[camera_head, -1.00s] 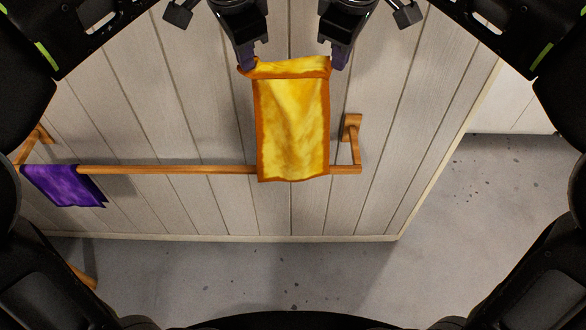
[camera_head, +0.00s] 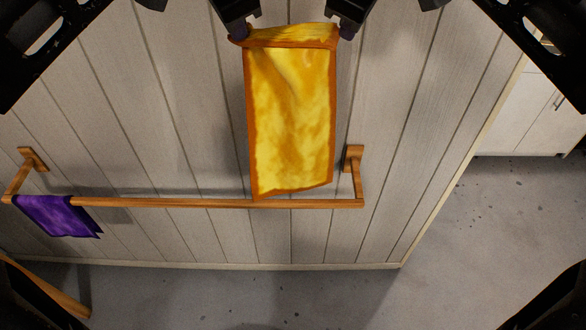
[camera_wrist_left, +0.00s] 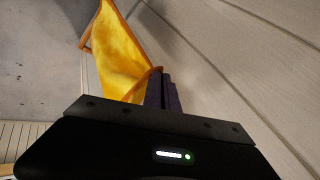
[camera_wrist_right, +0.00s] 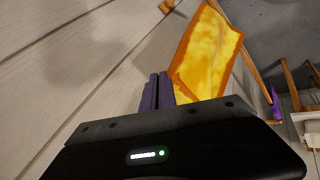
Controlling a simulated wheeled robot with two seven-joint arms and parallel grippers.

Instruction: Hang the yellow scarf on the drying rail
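The yellow scarf (camera_head: 290,115) with an orange border hangs down between my two grippers in the head view. My left gripper (camera_head: 240,36) is at its upper left corner and my right gripper (camera_head: 346,32) at its upper right corner. In the left wrist view (camera_wrist_left: 163,92) and the right wrist view (camera_wrist_right: 157,92) the fingers are together at the scarf's edge. The wooden drying rail (camera_head: 170,203) runs across the wall, and the scarf's lower edge reaches about the rail's height in the picture, near its right end. Whether they touch cannot be told.
A purple cloth (camera_head: 58,215) hangs over the rail's left end. Wooden brackets (camera_head: 354,160) fix the rail to the pale plank wall (camera_head: 420,130). The rail between the purple cloth and the scarf is bare. Grey floor (camera_head: 480,230) and a white cabinet (camera_head: 520,110) lie to the right.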

